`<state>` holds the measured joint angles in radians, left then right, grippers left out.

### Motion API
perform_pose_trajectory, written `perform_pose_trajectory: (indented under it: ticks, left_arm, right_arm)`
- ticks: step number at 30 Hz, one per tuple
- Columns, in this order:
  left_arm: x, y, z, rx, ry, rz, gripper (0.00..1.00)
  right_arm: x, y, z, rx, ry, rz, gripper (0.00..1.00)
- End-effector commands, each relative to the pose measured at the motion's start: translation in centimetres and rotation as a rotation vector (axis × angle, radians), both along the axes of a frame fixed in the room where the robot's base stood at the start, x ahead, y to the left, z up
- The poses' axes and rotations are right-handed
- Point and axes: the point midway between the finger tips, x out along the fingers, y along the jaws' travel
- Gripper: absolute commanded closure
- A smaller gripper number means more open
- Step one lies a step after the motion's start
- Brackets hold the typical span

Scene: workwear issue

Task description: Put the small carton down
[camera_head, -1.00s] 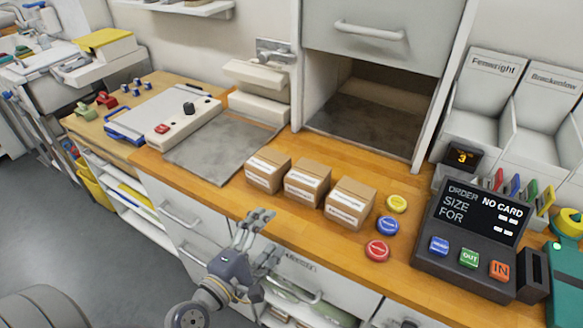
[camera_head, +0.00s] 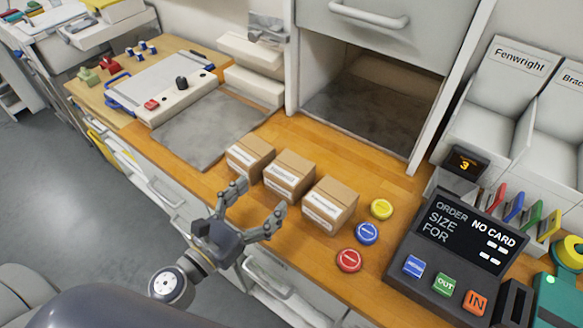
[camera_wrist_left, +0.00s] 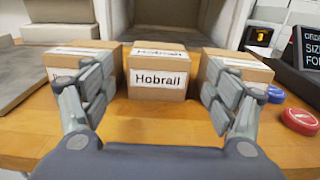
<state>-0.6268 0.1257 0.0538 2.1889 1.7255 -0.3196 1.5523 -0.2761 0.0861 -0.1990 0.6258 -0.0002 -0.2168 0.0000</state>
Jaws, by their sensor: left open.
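Three small brown cartons with white labels stand in a row on the wooden counter: a left carton (camera_head: 250,156), a middle carton (camera_head: 290,176) and a right carton (camera_head: 329,205). My left gripper (camera_head: 259,200) is open and empty at the counter's front edge, facing the middle carton. In the left wrist view, the middle carton (camera_wrist_left: 157,78), labelled "Hobrail", shows between the spread fingers and a little beyond them. The fingers partly cover the left carton (camera_wrist_left: 100,51) and the right carton (camera_wrist_left: 245,70). My right gripper is in neither view.
Yellow (camera_head: 381,209), blue (camera_head: 367,233) and red (camera_head: 349,260) buttons sit right of the cartons. An order console (camera_head: 450,245) reads "NO CARD". A grey mat (camera_head: 210,130) lies bare at the left. An open bay (camera_head: 365,112) behind is empty.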

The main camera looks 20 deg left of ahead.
Motion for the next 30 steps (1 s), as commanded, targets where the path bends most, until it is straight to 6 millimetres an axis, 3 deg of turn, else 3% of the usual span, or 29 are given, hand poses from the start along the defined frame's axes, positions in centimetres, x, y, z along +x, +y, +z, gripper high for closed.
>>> perform_pose_trajectory:
  ticks: [3,10,21,30]
  left_arm:
    - [1.8,-0.6,0.5,0.001,-0.003,0.0,0.2]
    - [3.5,-1.3,0.2,0.002,-0.001,0.001,0.2]
    - [7.5,-2.6,0.3,0.001,-0.003,0.001,0.2]
    - [8.4,-2.9,0.1,0.004,-0.001,0.0,0.2]
  right_arm:
    - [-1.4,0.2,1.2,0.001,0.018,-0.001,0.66]
    - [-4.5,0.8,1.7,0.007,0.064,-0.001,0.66]
    - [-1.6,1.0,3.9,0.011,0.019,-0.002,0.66]
    - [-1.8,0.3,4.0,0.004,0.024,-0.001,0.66]
